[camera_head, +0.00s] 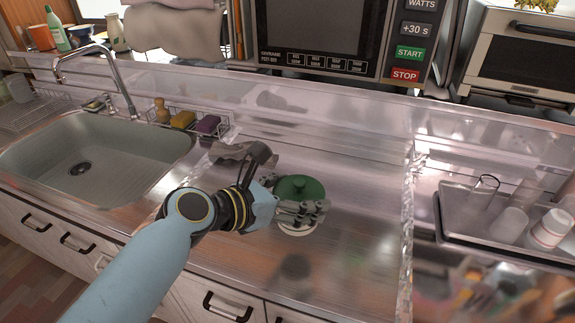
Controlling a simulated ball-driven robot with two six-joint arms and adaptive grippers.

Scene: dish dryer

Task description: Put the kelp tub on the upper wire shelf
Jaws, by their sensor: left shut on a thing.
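A tub with a dark green top (312,188), which I take to be the kelp tub, is over the metal counter in the middle of the view. A pale rim or base shows at its lower edge. My left gripper (300,211) reaches across its front and is shut on it, hiding part of its side. I cannot tell whether the tub touches the counter or hangs just above it. My right gripper is not in view. I see no wire shelf that I can clearly make out as the upper one.
A sink (120,148) with a curved tap is at the left. A wire caddy with sponges (208,124) stands behind it. A microwave (330,30) and a toaster oven (515,50) are at the back. A tray (458,225) with cups is at the right.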

